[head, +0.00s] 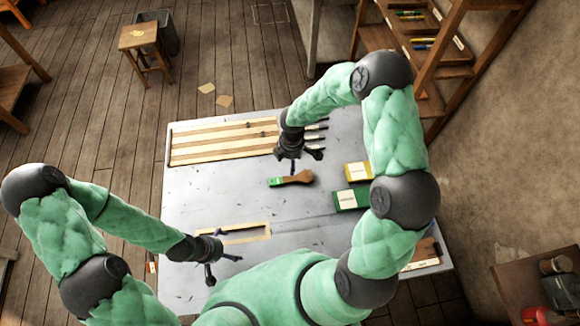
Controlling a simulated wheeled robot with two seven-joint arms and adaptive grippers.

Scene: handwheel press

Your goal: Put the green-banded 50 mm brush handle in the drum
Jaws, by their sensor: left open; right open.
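A brown brush handle with a green end (299,177) lies flat on the grey table (190,215), near its middle. My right gripper (301,156) is open and empty, pointing down just behind the handle in the picture. I cannot tell its height above the table. My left gripper (224,270) is open and empty over the front left of the table, near a pale rectangular frame (258,239). A dark grey bin-like container (171,45) stands on the floor at the back left; I cannot tell whether it is the drum.
A slatted wooden rack (205,141) lies at the table's back left, with several dark-tipped pieces at its right end. A yellow box (357,171) and a green box (348,199) sit on the right. A stool (138,38) stands by the container. Shelves (437,50) rise at the back right.

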